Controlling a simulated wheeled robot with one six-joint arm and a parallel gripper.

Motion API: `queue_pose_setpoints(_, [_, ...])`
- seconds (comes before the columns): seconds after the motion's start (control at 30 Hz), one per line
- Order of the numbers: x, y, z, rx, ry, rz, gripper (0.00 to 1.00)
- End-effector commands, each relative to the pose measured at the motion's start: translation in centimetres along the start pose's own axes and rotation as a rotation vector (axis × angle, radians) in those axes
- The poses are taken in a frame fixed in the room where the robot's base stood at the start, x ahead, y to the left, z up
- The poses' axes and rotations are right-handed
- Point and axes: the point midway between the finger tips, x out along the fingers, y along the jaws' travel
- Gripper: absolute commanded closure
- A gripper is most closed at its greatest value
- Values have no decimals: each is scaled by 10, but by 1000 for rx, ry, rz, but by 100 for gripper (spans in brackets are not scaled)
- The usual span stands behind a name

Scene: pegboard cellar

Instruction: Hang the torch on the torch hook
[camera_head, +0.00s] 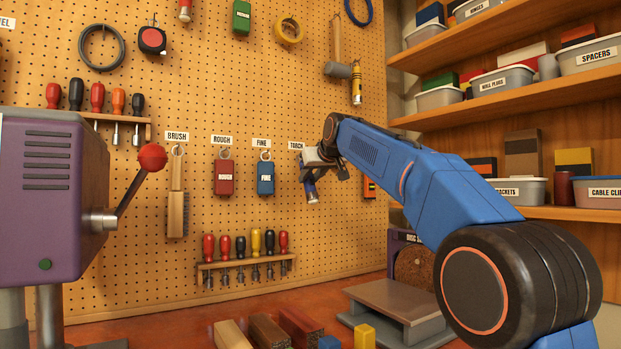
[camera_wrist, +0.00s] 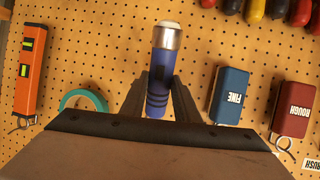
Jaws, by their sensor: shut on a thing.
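The torch (camera_wrist: 160,70) is blue with dark bands and a silver head. In the wrist view it sits between the fingers of my gripper (camera_wrist: 158,100), which is shut on its blue body. In the head view my gripper (camera_head: 318,165) is close to the pegboard, just right of the "FINE" block, and the torch (camera_head: 311,190) hangs down below it, slightly tilted. The "TORCH" label (camera_head: 296,146) is on the board just left of my gripper and partly covered. The torch hook is hidden from view, and I cannot tell whether the torch touches it.
The blue "FINE" block (camera_head: 265,178) and red "ROUGH" block (camera_head: 224,177) hang to the left. An orange level (camera_wrist: 30,70) and a teal tape roll (camera_wrist: 84,100) are on the torch's other side. A screwdriver rack (camera_head: 246,268) is lower. Shelves (camera_head: 520,100) stand right.

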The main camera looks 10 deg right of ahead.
Motion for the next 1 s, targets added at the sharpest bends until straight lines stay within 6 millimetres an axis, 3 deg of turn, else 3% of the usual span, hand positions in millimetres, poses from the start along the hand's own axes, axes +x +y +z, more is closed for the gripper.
queue_pose_setpoints(0.1, [0,0,0,0,1,0,100])
queue_pose_setpoints(0.13, [0,0,0,0,1,0,67])
queue_pose_setpoints(0.2, [0,0,0,0,1,0,50])
queue_pose_setpoints(0.63, [-8,0,0,0,1,0,50])
queue_pose_setpoints(1.0, [-75,0,-1,1,3,0,50])
